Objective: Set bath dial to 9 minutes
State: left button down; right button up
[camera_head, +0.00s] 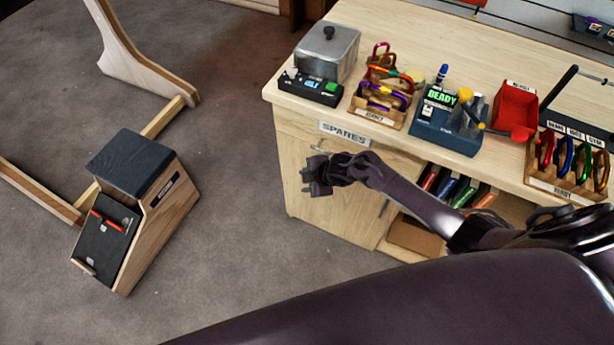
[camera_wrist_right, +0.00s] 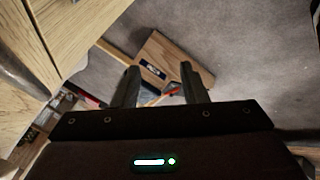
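My right gripper (camera_head: 313,177) hangs in front of the bench's cabinet, below and apart from the bath. In the right wrist view its two fingers (camera_wrist_right: 158,85) are spread with nothing between them. My left gripper is not in view.
The bench (camera_head: 388,22) also holds a carabiner rack (camera_head: 378,104), a blue device reading "READY" (camera_head: 447,120), a red bin (camera_head: 515,108) and another carabiner rack (camera_head: 567,165). A wooden stand with a dark top (camera_head: 135,165) is on the floor at left. Floor between is clear.

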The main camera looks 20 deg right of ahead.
jog(key=shift+o, duration=0.8)
notch_tip(320, 180, up, 35)
jog(key=m+g+h+p, duration=0.2)
jog(key=m+h+p, duration=0.3)
jog(key=m, duration=1.6)
send_over(292, 69)
jog(key=s+a+b, duration=0.1)
jog(key=s+a, duration=0.1)
jog(key=s, duration=0.1)
jog(key=shift+h, duration=0.3)
jog(key=x, duration=0.2)
jog(key=p+x, duration=0.1)
jog(key=x, duration=0.3)
jog(key=shift+d, duration=0.3)
jog(key=shift+w+f, duration=0.15)
jog(key=shift+f, duration=0.45)
